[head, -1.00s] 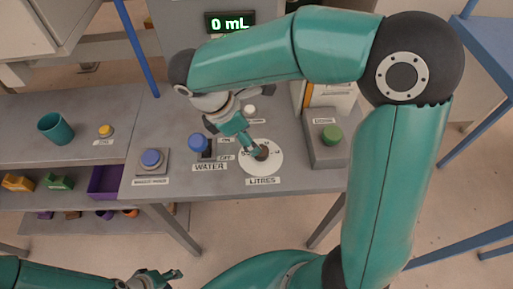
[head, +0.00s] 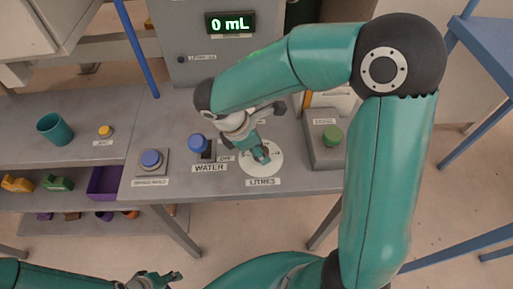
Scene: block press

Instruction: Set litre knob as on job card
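The litres dial (head: 274,168) is a white disc on the grey bench, with a "LITRES" label at its front edge. Its brown knob (head: 266,149) is mostly hidden by my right gripper (head: 262,157). The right gripper points down with its teal fingertips at the knob; I cannot tell whether they are closed on it. The display (head: 230,22) reads 0 mL in green. My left gripper (head: 172,279) is low at the bottom edge, away from the bench, with its fingers apart and empty. I cannot make out a readable job card.
The blue water knob (head: 198,143) and a blue button (head: 151,158) are left of the dial. A teal cup (head: 55,129) and yellow button (head: 105,131) are at the far left. Coloured blocks lie on the shelf below.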

